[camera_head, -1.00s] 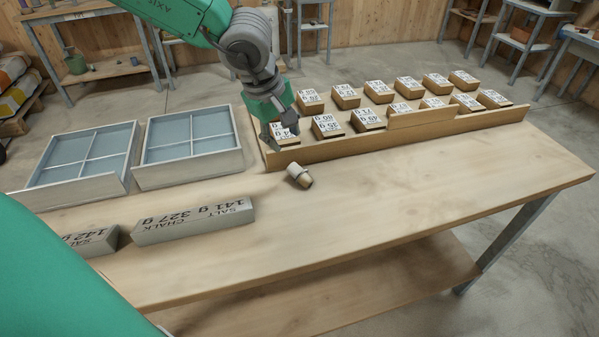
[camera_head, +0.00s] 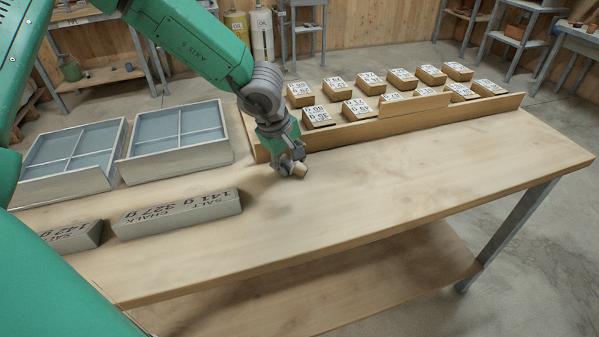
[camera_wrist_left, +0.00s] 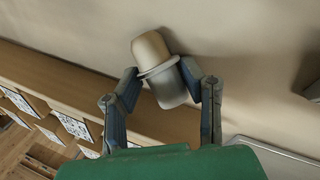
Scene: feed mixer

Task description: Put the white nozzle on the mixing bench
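The white nozzle (camera_head: 299,170), with a tan end and a collar, lies at the wooden bench top just in front of the long block tray. My left gripper (camera_head: 289,162) is low over the bench and hides much of the nozzle in the head view. In the left wrist view the nozzle (camera_wrist_left: 162,72) lies tilted between the two fingers of the left gripper (camera_wrist_left: 160,80). The right finger is very close to it or touching; a narrow gap shows by the left finger. The fingers look open around it. My right gripper is not in view.
The long wooden tray (camera_head: 420,112) with several labelled blocks stands right behind the gripper. Two divided grey trays (camera_head: 190,152) are at the left, and grey labelled blocks (camera_head: 178,213) lie at the front left. The bench top's right part (camera_head: 420,170) is clear. Other benches stand behind.

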